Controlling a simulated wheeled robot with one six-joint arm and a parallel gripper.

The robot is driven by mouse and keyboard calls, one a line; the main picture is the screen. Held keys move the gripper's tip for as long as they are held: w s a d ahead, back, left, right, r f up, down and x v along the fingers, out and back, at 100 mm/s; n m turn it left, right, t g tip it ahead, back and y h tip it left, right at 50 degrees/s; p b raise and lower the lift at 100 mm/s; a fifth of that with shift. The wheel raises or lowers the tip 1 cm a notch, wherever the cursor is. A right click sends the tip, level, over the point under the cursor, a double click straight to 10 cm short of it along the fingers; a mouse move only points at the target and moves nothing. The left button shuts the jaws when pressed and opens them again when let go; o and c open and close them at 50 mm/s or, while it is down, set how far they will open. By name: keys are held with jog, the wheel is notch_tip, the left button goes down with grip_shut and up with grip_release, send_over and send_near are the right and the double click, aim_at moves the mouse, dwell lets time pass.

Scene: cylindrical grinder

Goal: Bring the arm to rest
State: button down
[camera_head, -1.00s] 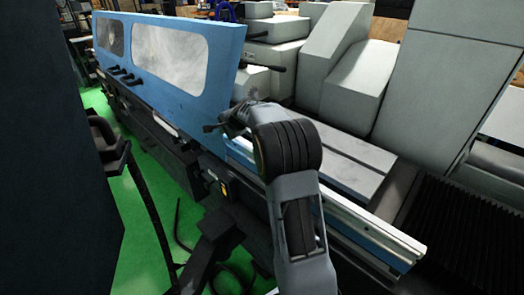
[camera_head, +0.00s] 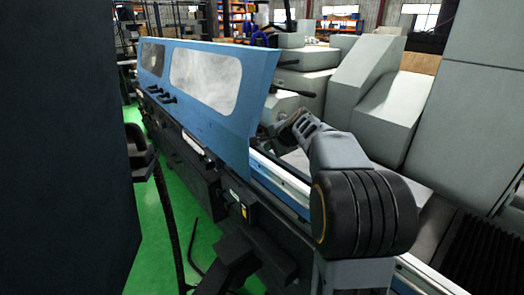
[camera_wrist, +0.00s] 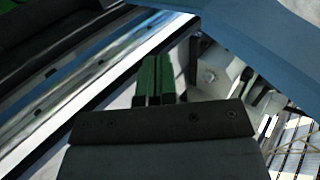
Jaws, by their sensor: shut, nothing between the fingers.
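My gripper shows in the wrist view (camera_wrist: 154,82), with two green-edged fingers shut together and nothing between them. In the head view my arm rises from the bottom right, and its forearm reaches away toward the blue door panel (camera_head: 232,110) of the grinder. In the wrist view the fingers point past a bright metal rail (camera_wrist: 100,85) on the left and a pale machine part (camera_wrist: 212,72) on the right.
The blue panel with clouded windows stands left of my arm. Grey machine housings (camera_head: 365,100) stand behind and to the right. A dark column (camera_head: 65,150) fills the left edge. Green floor (camera_head: 200,235) shows between it and the machine. Shelves (camera_head: 235,20) stand far back.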

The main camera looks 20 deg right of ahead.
jog(key=shift+s+r, duration=0.3)
jog(key=s+a+f+n+g, duration=0.1)
jog(key=s+f+n+g, duration=0.25)
jog(key=s+f, duration=0.3)
jog(key=s+a+f+n+h, duration=0.1)
jog(key=s+a+n, duration=0.2)
jog(key=s, duration=0.3)
jog(key=s+a+f+n+g, duration=0.1)
jog(key=s+a+f+n, duration=0.1)
jog(key=s+a+n, duration=0.2)
jog(key=s+a+f+n+h, duration=0.1)
jog(key=s+a+n, duration=0.3)
jog(key=s, duration=0.6)
jog(key=shift+s+a+f+g+h, duration=0.15)
jog(key=shift+a+f+g+h, duration=0.1)
jog(key=shift+a+g+h, duration=0.1)
jog(key=shift+s, duration=0.1)
